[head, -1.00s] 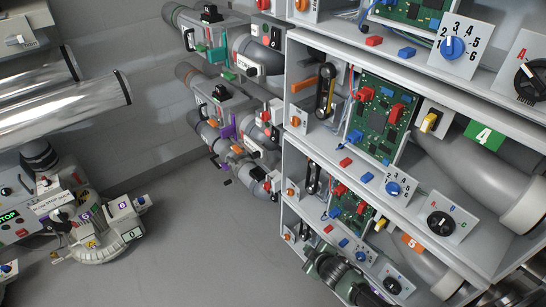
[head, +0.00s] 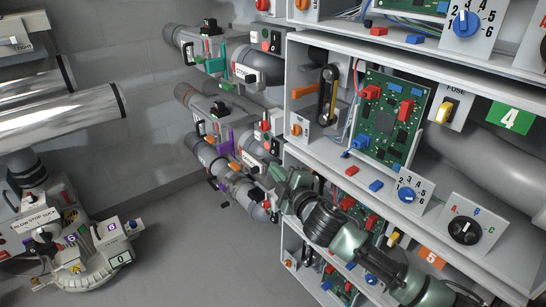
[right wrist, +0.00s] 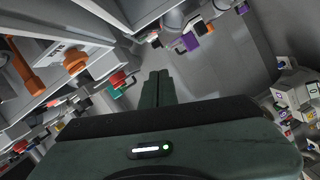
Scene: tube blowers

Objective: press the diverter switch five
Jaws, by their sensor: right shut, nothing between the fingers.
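The orange 5 label (head: 432,257) marks the lower shelf bay at the lower right of the head view. That bay has an orange knob (head: 289,263) on its left and a yellow switch (head: 393,238). I cannot tell which part is the diverter switch. My right gripper (head: 283,186) is shut and empty, beside the rack's left edge and near the end of the lowest pipe unit. My right forearm hides part of bay 5. In the right wrist view the closed fingers (right wrist: 157,86) point towards open floor and the pipe units. My left gripper is not in view.
The bay above carries the green 4 label (head: 510,118), a circuit board (head: 385,118) and a lettered dial (head: 464,231). Pipe units with coloured clamps and buttons (head: 268,41) stand left of the rack. A round control console (head: 85,262) stands lower left. The floor between is clear.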

